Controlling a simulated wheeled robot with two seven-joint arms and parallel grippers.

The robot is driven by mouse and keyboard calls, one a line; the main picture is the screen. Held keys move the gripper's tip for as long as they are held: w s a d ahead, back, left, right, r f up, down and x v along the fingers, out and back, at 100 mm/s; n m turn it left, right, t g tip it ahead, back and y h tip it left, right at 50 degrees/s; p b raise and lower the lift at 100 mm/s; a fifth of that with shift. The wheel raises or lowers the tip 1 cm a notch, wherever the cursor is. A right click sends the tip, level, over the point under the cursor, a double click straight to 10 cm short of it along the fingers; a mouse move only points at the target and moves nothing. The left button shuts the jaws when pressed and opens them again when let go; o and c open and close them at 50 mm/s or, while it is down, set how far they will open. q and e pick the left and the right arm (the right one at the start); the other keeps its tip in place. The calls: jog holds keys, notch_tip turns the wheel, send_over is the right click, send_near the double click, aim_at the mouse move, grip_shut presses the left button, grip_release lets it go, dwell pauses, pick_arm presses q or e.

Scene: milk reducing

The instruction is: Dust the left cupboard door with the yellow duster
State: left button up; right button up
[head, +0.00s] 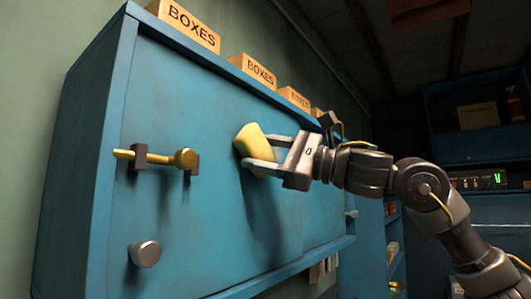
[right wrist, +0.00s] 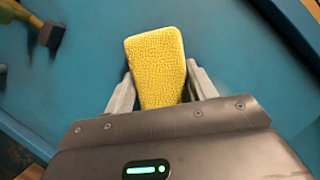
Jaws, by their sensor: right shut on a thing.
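The yellow duster (head: 249,146) is a rounded, textured block held in my right gripper (head: 262,153). The gripper's two fingers are shut on it. In the right wrist view the duster (right wrist: 157,68) sticks out between the fingers (right wrist: 160,88). It is close to the blue cupboard door (head: 215,110); I cannot tell whether it touches the surface. Shadows of the gripper and duster fall on the door below. The door bears a round grey knob (head: 145,253) at its lower left. My left gripper is not in either view.
Several boxes marked BOXES (head: 184,24) stand on the cupboard top. Shelves with a spray bottle (head: 514,104) are at the far right. The door's lower middle is clear.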

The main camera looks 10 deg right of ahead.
aim_at(277, 156)
jog(key=shift+w+d, duration=0.1)
jog(key=shift+w, duration=0.05)
jog(key=shift+w+d+r+p, duration=0.1)
jog(key=shift+w+d+p, duration=0.55)
jog(key=shift+d+p, duration=0.15)
jog(key=shift+w+d+f, duration=0.2)
jog(key=shift+w+d, duration=0.2)
jog(key=shift+d, duration=0.1)
jog(key=shift+w+d+r+p, duration=0.2)
jog(key=shift+w+d+p, duration=0.25)
jog(key=shift+p, duration=0.25)
jog(key=shift+w+d+f, duration=0.1)
jog(key=shift+w+d, duration=0.75)
jog(key=shift+d, duration=0.2)
jog(key=shift+w+d+f, duration=0.1)
jog(key=shift+w+d, duration=0.75)
jog(key=shift+d, duration=0.2)
jog(key=shift+d, duration=0.1)
